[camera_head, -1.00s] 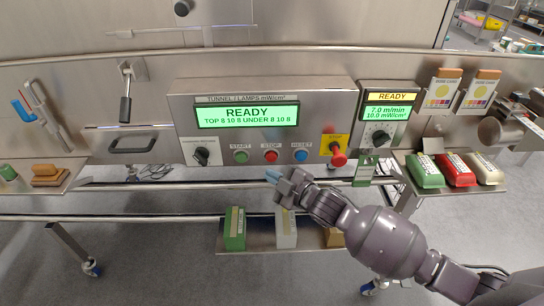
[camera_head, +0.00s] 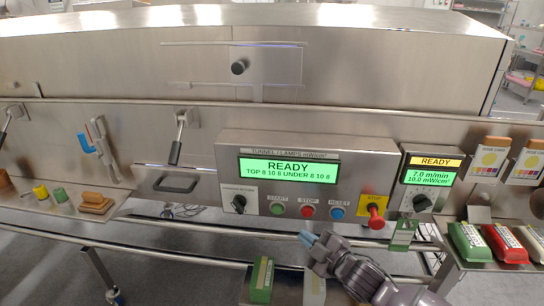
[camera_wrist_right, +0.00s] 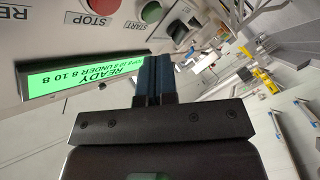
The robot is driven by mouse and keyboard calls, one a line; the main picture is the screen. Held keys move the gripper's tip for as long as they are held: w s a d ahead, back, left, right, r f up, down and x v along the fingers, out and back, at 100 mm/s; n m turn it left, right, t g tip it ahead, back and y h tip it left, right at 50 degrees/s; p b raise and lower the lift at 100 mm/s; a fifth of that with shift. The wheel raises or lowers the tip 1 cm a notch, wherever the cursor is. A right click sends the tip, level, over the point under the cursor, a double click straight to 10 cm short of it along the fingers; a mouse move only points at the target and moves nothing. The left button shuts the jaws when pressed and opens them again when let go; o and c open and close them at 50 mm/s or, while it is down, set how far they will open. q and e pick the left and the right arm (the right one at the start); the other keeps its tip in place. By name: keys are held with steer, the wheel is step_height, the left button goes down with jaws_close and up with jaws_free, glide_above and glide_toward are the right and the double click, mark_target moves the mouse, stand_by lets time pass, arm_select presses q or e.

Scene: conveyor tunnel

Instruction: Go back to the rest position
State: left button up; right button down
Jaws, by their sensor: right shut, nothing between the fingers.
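My right gripper (camera_head: 309,240) is at the lower middle of the head view, just below the buttons of the control panel (camera_head: 350,160). Its blue fingertips are together with nothing between them. In the right wrist view the shut fingers (camera_wrist_right: 153,80) point toward the panel, with the green READY display beside them. No touch with the panel can be made out. My left gripper is not in view.
The panel carries a green START button (camera_head: 277,209), a red STOP button (camera_head: 307,211), a blue RESET button (camera_head: 337,213) and a red knob (camera_head: 376,215) on yellow. Packets lie on a right shelf (camera_head: 452,250). Rails run below the panel.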

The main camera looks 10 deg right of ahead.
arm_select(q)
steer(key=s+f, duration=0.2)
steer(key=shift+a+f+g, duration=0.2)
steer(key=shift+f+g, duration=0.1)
arm_select(e)
steer(key=s+d+f+m+g+h, duration=0.1)
steer(key=s+d+f+m+h, duration=0.2)
steer(key=s+f+m, duration=0.2)
steer(key=s+d+f+m+g+h, duration=0.1)
steer(key=s+d+f+m+h, duration=0.2)
steer(key=s, duration=0.9)
steer(key=s+d+f+m+g+h, duration=0.1)
steer(key=s+d+f+m+h, duration=0.1)
steer(key=s+d+f+m, duration=0.3)
steer(key=s+f+m, duration=0.1)
steer(key=s+f, duration=0.2)
steer(key=shift+s+f+m+g+h, duration=0.2)
steer(key=shift+f+m+g+h, duration=0.1)
steer(key=shift+f+h, duration=0.1)
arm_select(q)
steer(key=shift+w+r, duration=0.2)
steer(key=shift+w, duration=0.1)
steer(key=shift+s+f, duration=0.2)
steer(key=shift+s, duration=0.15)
